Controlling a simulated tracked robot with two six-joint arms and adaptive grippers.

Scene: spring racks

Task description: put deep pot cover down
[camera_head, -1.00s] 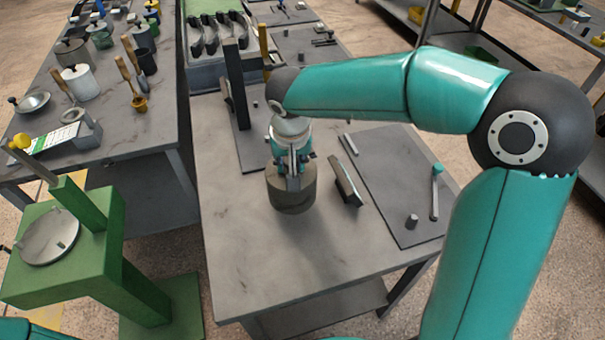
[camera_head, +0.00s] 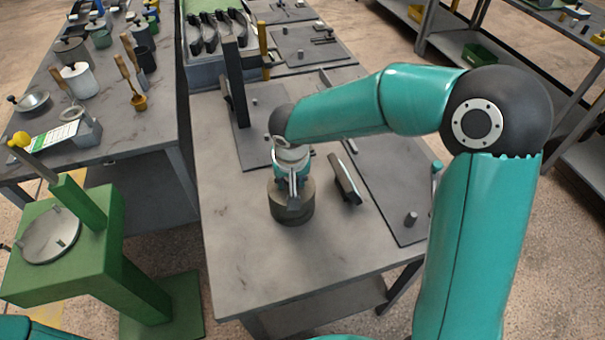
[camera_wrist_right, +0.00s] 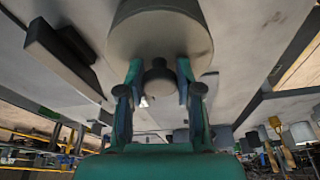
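The deep pot cover (camera_head: 291,208) is a dark grey-green round piece over the near-middle of the grey table (camera_head: 240,250). My right gripper (camera_head: 292,182) is above it, pointing down. In the right wrist view the cover's pale grey face (camera_wrist_right: 160,35) fills the top middle, and its dark knob (camera_wrist_right: 158,80) sits between the two fingertips of my right gripper (camera_wrist_right: 159,88). The fingers look closed against the knob's sides. Whether the cover touches the table is hard to tell. My left gripper is out of view.
A dark angled block (camera_head: 345,180) stands just right of the cover. A dark mat (camera_head: 385,185) with a small grey cylinder (camera_head: 411,218) lies further right. A tall dark post (camera_head: 237,85) stands behind. A green press (camera_head: 70,245) is at the left. The table's near left is bare.

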